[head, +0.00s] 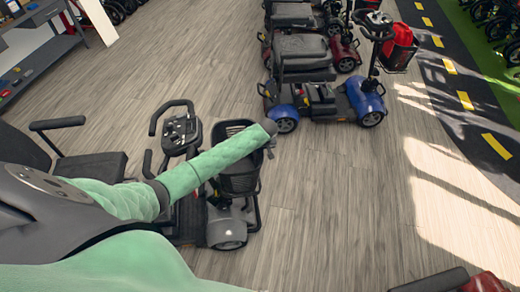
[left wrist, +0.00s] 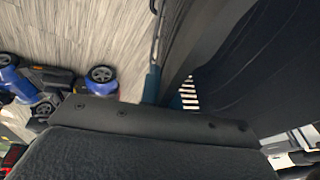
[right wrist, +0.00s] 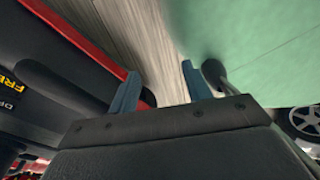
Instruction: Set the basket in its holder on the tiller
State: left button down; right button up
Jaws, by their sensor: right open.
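The black basket (head: 239,178) is at the front of the grey scooter (head: 229,229), just right of its tiller (head: 181,132). My left arm crosses in front of the basket and hides part of it. My left gripper (head: 271,147) is at the basket's right side. In the left wrist view, the left gripper (left wrist: 170,88) has its fingers on either side of the dark basket wall (left wrist: 205,45), shut on it. The holder is hidden, so I cannot tell whether the basket sits in it. My right gripper (right wrist: 158,85) is open and empty, seen only in the right wrist view.
A shelf (head: 35,45) is at the back left. A red and black object (head: 485,283) is at the bottom right.

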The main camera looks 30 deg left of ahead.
jog(key=shift+s+a, duration=0.1)
pick_arm(q)
jog(key=c, duration=1.6)
grip_release()
jog(key=shift+r, duration=0.1)
jog(key=shift+o, duration=0.2)
jog(key=shift+r+p, duration=0.35)
jog(key=shift+p, duration=0.1)
jog(key=shift+p+v, duration=1.75)
jog(key=shift+v, duration=0.1)
jog(key=shift+s+d+r+p, duration=0.2)
jog(key=shift+r+p, duration=0.35)
jog(key=shift+v, duration=1.05)
pick_arm(e)
jog(key=shift+s+d+r, duration=0.2)
jog(key=shift+s+r, duration=1.65)
jog(key=shift+s, duration=0.25)
